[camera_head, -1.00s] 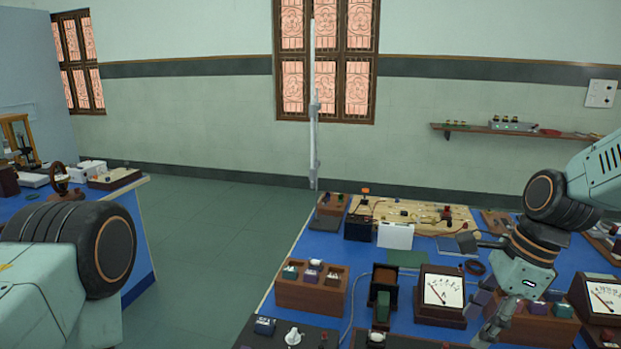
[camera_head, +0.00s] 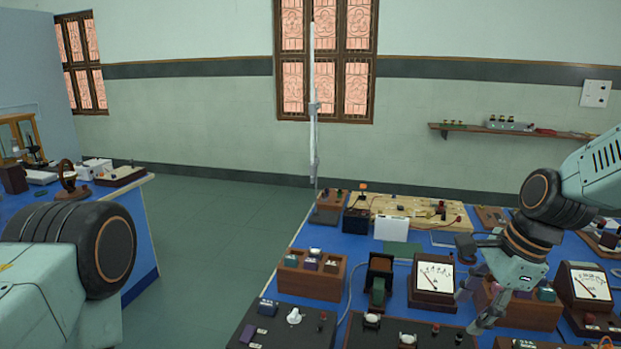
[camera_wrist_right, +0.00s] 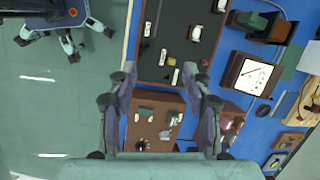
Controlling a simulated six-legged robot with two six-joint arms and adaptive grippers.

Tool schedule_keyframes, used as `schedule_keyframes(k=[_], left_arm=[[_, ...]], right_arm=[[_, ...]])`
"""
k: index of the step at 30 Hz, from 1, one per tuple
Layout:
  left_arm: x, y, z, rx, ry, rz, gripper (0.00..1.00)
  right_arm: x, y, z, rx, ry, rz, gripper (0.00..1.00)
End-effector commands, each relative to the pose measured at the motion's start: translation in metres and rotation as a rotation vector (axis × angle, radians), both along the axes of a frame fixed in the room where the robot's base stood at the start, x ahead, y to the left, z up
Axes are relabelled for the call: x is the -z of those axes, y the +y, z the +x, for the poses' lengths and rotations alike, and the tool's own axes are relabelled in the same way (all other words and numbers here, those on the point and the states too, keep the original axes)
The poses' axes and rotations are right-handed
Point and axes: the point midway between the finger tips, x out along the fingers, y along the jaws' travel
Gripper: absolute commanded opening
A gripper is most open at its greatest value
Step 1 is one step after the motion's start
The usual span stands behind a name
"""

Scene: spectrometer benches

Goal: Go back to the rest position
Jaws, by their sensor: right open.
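My right gripper (camera_head: 482,312) hangs pointing down over the right part of the blue bench (camera_head: 345,250), with its forearm coming in from the right edge. In the right wrist view my right gripper (camera_wrist_right: 165,85) shows two dark fingers spread well apart with nothing between them. A brown wooden box with small coloured blocks (camera_wrist_right: 153,125) lies in view below the gap, and a dark control panel (camera_wrist_right: 180,40) lies beyond it. My left arm shows only as a big joint at the lower left of the head view; its gripper is outside the picture.
A dial meter (camera_head: 434,280) stands just left of my right gripper, and another meter (camera_head: 587,290) stands to its right. A wooden block box (camera_head: 312,275) and a black stand (camera_head: 378,284) are farther left. Green floor (camera_head: 220,230) lies open between the benches.

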Motion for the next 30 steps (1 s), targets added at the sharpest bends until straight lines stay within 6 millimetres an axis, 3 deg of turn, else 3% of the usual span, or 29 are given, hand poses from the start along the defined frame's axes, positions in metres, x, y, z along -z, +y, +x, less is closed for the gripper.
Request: schedule_keyframes(k=[8,11,16,21,23,30], left_arm=[[0.001,0.000,0.000,0.000,-0.001,0.000,0.46],[0.008,0.000,0.000,0.000,-0.001,0.000,0.46],[0.028,0.000,0.000,0.000,0.000,0.000,0.46],[0.056,0.000,0.000,0.000,0.000,0.000,0.46],[0.066,0.000,0.000,0.000,0.000,0.000,0.46],[0.102,0.000,0.000,0.000,0.000,0.000,0.46]], right_arm=[[0.009,0.003,0.024,-0.277,-0.255,-0.113,0.50],[0.034,0.007,0.025,-0.434,-0.347,-0.200,0.50],[0.110,0.016,0.004,-0.746,-0.440,-0.377,0.50],[0.208,0.025,-0.053,-1.081,-0.434,-0.522,0.50],[0.238,0.028,-0.077,-1.180,-0.416,-0.550,0.50],[0.341,0.036,-0.192,-1.454,-0.275,-0.517,0.50]])
